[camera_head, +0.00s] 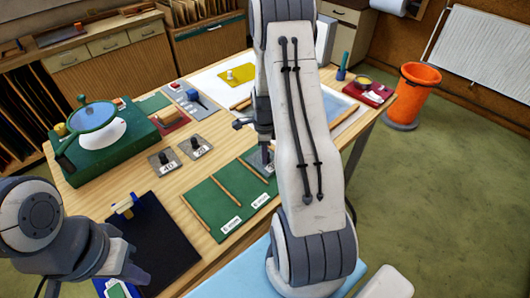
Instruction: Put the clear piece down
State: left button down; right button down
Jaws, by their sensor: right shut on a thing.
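My right arm crosses the middle of the head view, and its gripper (264,143) points down over the wooden table, at the far edge of the green mat (216,207). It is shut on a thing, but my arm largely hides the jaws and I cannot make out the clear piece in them. My left gripper (118,278) is at the lower left, beside the dark mat (160,236); its fingertips are not clear enough to tell if they are open.
A green stand with a round glass (92,117) is at the left. Grey blocks (164,162) marked with numbers stand mid-table. A yellow piece (238,74) lies on white paper at the back. A red tray (370,92) is at the right corner, with an orange bin (415,88) beyond.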

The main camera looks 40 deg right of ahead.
jog(key=shift+f, duration=0.2)
jog(key=c, duration=0.6)
grip_release()
jog(key=shift+c, duration=0.2)
